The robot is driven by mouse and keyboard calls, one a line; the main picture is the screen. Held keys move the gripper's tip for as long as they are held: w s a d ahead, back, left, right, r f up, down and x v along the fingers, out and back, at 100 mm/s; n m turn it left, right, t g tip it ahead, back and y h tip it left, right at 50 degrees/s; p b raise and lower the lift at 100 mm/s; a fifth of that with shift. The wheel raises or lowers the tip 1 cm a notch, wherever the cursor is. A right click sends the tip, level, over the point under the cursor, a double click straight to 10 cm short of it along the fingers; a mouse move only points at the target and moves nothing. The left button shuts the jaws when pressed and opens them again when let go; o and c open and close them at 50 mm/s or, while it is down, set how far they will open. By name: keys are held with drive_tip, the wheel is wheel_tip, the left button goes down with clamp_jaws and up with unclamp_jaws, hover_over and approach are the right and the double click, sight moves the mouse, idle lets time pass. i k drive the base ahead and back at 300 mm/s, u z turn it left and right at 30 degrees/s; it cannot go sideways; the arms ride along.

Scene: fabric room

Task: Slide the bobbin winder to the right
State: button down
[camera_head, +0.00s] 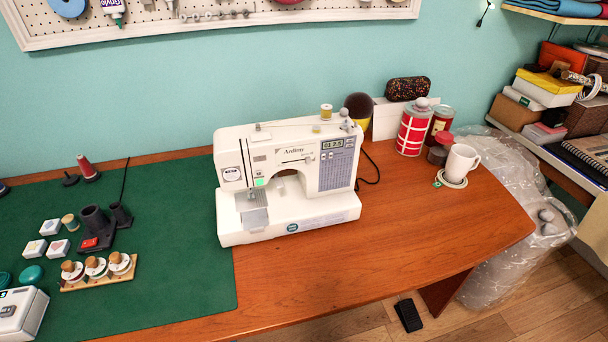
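A white sewing machine (285,215) stands on the wooden table at the middle of the view, partly on the green mat's right edge. On the right end of its top is a small grey and white knob-like part (346,122), which looks like the bobbin winder. It is too small to tell its exact position. A yellow thread spool (326,111) stands just left of it. My gripper is not in view.
The green mat (170,290) holds several spools, dials and small boxes at left. A red-white tin (411,130), a white mug (460,162) and a dark patterned case (407,88) stand right of the machine. The table's front right (420,240) is clear.

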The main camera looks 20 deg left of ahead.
sight(350, 130)
drive_tip(key=u, duration=0.7)
drive_tip(key=i, duration=0.75)
drive_tip(key=u, duration=0.5)
